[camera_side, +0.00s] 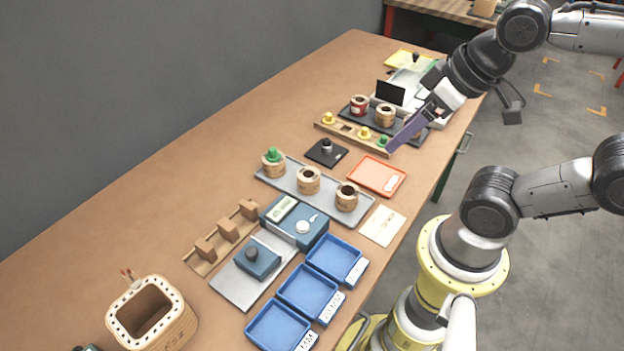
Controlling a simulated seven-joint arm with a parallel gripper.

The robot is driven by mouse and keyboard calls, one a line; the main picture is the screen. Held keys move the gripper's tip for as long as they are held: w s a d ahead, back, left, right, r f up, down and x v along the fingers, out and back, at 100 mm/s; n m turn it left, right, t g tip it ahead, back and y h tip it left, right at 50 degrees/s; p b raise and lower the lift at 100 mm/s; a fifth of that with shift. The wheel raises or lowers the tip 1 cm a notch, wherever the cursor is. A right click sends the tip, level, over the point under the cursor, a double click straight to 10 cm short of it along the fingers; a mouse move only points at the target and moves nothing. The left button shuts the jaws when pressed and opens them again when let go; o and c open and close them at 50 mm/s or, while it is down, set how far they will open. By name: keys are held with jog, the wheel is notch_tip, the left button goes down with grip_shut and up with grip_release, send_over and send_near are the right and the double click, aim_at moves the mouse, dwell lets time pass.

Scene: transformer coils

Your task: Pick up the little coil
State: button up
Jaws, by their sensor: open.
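Several small tan coils with dark centres are in view, and I cannot tell which one is the little coil. On the grey tray (329,202) stand a coil with a green top (273,165), a middle coil (308,181) and a right coil (347,197). On the dark tray (415,133) further back stand a red coil (359,105) and a tan coil (385,116). My gripper (394,147) is open and seems empty; its purple finger hangs down beside the right end of the wooden rack. The gap between its fingers is hidden.
The wooden rack (347,132) holds yellow and green knobs. An orange tray (377,175) lies below my gripper. Blue bins (309,292), a blue scale (296,221) and a large square coil (150,312) stand nearer. The table's left side is clear.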

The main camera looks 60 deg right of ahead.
jog(key=shift+o, duration=1.4)
